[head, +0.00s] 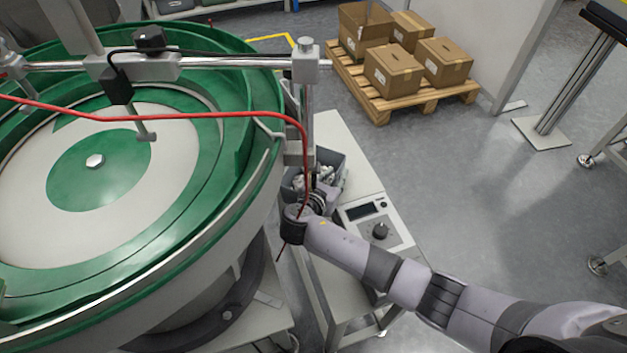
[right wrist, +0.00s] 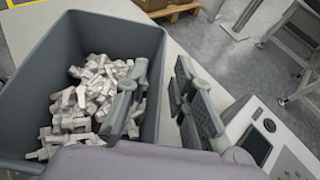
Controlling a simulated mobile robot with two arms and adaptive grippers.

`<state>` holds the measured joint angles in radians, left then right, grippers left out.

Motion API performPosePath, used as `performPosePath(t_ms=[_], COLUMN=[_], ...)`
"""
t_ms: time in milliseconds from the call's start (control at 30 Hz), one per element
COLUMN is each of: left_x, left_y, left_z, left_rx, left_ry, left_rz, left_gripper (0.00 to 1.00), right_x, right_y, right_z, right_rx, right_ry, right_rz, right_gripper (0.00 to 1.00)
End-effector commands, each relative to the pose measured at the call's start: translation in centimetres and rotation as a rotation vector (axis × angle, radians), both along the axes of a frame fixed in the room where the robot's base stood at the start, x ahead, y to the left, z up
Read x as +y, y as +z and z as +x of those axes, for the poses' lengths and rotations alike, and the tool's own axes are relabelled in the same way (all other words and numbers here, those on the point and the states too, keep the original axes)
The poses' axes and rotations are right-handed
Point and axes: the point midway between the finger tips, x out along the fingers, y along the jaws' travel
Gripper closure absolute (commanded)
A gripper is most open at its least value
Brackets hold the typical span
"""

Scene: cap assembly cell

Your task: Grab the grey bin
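The grey bin (head: 328,157) stands on a narrow light table beside the large green bowl feeder, partly hidden behind a post and my right arm. In the right wrist view the bin (right wrist: 30,85) is upright and holds many small pale metal parts (right wrist: 90,95). My right gripper (right wrist: 162,78) is open, with one finger over the inside of the bin and the other outside, on either side of its right wall. In the head view my right gripper (head: 320,192) is small and partly hidden at the bin. I cannot tell whether either finger touches the wall. My left gripper is not in view.
The green bowl feeder (head: 215,190) fills the left, with a metal bar and red cable (head: 200,115) close to my right arm. A control box (head: 375,225) sits just right of the bin. A pallet with cardboard boxes (head: 395,75) stands behind.

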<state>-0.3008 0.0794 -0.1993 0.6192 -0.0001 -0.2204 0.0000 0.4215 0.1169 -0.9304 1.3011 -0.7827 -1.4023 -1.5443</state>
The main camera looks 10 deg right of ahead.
Motion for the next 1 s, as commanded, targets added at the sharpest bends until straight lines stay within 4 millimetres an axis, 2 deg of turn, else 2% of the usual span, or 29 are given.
performPosePath(t_ms=[300,1000], left_x=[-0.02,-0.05], left_y=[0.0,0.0], left_z=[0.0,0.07], left_rx=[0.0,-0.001], left_ry=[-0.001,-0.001], left_rz=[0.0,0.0], left_gripper=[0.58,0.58], right_x=[0.03,0.02], right_y=[0.0,-0.1], right_z=[-0.03,-0.09], right_rx=[0.0,0.003], right_ry=[0.0,0.0], right_rz=[0.0,-0.001], right_gripper=[1.0,1.0])
